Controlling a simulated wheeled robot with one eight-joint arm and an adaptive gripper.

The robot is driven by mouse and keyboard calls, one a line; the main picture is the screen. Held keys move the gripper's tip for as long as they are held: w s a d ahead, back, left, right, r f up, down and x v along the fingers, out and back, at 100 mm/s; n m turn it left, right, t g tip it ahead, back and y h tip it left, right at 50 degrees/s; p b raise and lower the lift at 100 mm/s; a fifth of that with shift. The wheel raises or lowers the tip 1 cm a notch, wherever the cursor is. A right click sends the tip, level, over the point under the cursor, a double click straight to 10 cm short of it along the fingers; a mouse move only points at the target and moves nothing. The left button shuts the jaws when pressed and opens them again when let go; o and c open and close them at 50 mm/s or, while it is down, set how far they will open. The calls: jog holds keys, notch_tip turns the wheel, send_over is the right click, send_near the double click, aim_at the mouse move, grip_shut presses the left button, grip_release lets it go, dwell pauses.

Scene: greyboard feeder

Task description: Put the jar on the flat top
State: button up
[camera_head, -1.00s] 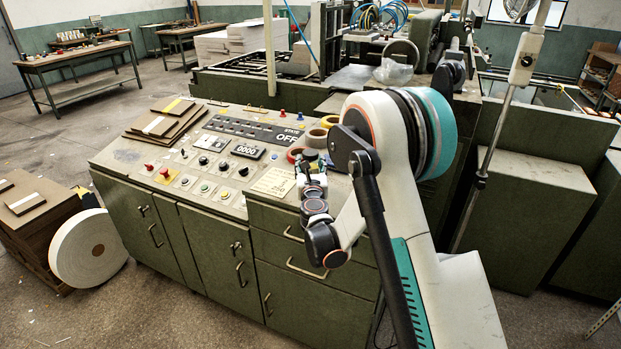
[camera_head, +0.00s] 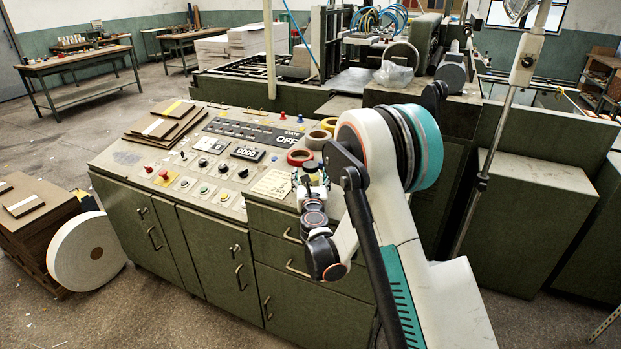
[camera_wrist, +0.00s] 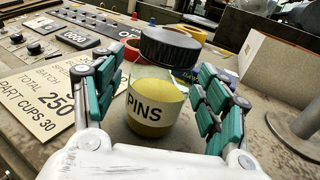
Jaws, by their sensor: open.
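The jar (camera_wrist: 155,104) is a small clear jar with a black lid, a "PINS" label and yellow contents. It stands upright on the worn metal top of the green control cabinet (camera_head: 125,157). My gripper (camera_wrist: 160,98) is open, with its teal-padded fingers on the left and right of the jar. Gaps show between the pads and the jar, so it is not gripped. In the head view my gripper (camera_head: 311,184) is over the cabinet's right front part, and the jar is mostly hidden by it. I cannot tell which surface is the flat top.
Rolls of tape, including a red one (camera_head: 300,157), lie just behind the jar. A printed card (camera_wrist: 62,108) lies to its left, beside buttons and knobs. Brown boards (camera_head: 165,122) are stacked at the cabinet's left. In the wrist view, a grey round-based post (camera_wrist: 300,130) stands right.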

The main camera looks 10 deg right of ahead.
jog(key=shift+r, duration=0.15)
jog(key=s, duration=0.3)
jog(key=s+a, duration=0.1)
jog(key=s, duration=0.2)
jog(key=s+b, duration=0.1)
jog(key=s, duration=0.3)
jog(key=shift+s+a+f, duration=0.1)
jog(key=shift+a+f, duration=0.1)
jog(key=shift+a, duration=0.1)
jog(key=shift+s+a+r+b, duration=0.1)
jog(key=shift+s+b, duration=0.5)
jog(key=shift+s, duration=0.15)
jog(key=s+d+r+m+g+h, duration=0.1)
jog(key=s+d+r+m+g, duration=0.2)
jog(key=s+d+r+m, duration=0.45)
jog(key=s+d+r+m+g+h, duration=0.1)
jog(key=s+d+r+m+g, duration=0.3)
jog(key=m, duration=0.7)
jog(key=s+a+f+m+g+y, duration=0.1)
jog(key=s+a+m, duration=0.1)
jog(key=s+m, duration=0.3)
jog(key=s+a+f+m+g+y, duration=0.1)
jog(key=s+m, duration=0.4)
jog(key=s, duration=0.6)
jog(key=s+a+f+m+g+y, duration=0.1)
jog(key=s+a+m, duration=0.3)
jog(key=s, duration=0.5)
jog(key=shift+f+m+g+y, duration=0.4)
jog(key=shift+m+y, duration=0.45)
jog(key=shift+y, duration=0.05)
